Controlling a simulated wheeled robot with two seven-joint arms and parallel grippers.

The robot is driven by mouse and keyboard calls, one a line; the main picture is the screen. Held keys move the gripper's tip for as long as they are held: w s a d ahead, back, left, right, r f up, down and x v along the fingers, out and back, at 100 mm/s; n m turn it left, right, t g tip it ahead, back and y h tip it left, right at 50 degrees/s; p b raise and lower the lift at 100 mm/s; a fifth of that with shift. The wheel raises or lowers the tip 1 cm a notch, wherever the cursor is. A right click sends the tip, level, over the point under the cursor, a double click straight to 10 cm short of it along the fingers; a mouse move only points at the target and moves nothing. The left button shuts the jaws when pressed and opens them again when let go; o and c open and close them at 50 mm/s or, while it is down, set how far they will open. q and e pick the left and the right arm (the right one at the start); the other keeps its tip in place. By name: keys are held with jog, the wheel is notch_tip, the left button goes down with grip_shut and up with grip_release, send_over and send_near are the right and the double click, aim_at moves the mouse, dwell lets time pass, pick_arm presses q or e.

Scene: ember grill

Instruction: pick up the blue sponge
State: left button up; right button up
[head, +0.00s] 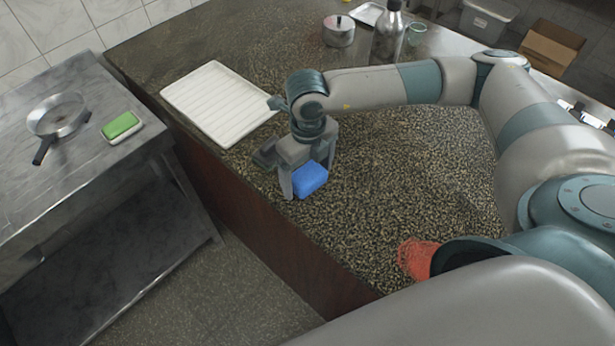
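The blue sponge (311,179) is a small block at the near left edge of the speckled stone counter. My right gripper (309,178) points down over it, with one finger at the sponge's left side and the other at its upper right side. The sponge fills most of the gap between the fingers. I cannot tell whether they press on it or whether it is lifted off the counter. My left gripper is not in view.
A white ribbed tray (217,102) lies beyond the gripper. A metal pot (338,31), a bottle (387,36) and a glass (416,34) stand at the back. A red mesh thing (415,259) lies nearer. A side table holds a pan (57,116) and a green sponge (121,125).

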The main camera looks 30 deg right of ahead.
aim_at(311, 175)
jog(key=c, duration=0.8)
jog(key=shift+r, duration=0.1)
jog(key=shift+r+b, duration=0.4)
jog(key=shift+b, duration=0.05)
jog(key=r, duration=0.1)
jog(key=r+b, duration=0.2)
jog(key=shift+s+d+r, duration=0.1)
jog(key=shift+s+d, duration=0.15)
jog(key=shift+s, duration=0.05)
jog(key=s+d+r+b, duration=0.1)
jog(key=s+d+r, duration=0.1)
jog(key=s, duration=0.1)
jog(key=s+d+r+b, duration=0.1)
jog(key=s+d+r, duration=0.1)
jog(key=s, duration=0.1)
jog(key=s+d+r+b, duration=0.2)
jog(key=s+r, duration=0.1)
jog(key=shift+o, duration=0.3)
